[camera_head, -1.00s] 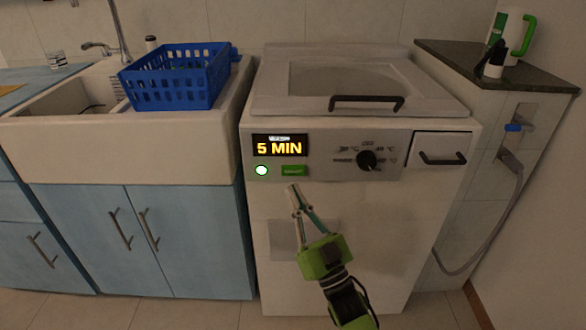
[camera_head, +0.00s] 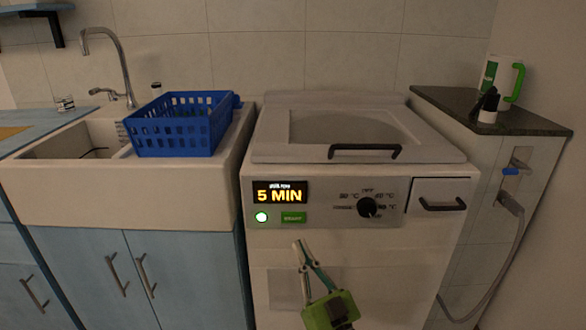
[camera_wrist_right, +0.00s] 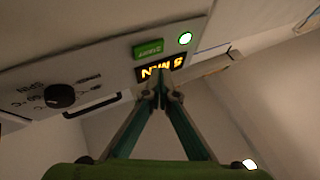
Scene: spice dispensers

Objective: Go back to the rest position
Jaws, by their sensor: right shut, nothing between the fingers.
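My right gripper (camera_head: 298,245) is in front of the washing machine (camera_head: 420,265), below its green start button (camera_head: 293,218). Its fingers are shut with nothing between them. In the right wrist view the shut fingertips (camera_wrist_right: 160,92) point up at the panel, overlapping the lower edge of the display (camera_wrist_right: 162,68). The display (camera_head: 279,192) reads 5 MIN and a lamp (camera_head: 261,217) beside the button glows white-green. The machine's lid is closed. My left gripper is not in view.
A blue basket (camera_head: 180,128) stands on the edge of the white sink (camera_head: 190,190) at the left. A dark counter (camera_head: 520,122) with a white and green jug (camera_head: 490,75) is at the right. A grey hose (camera_head: 515,235) hangs by the right wall.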

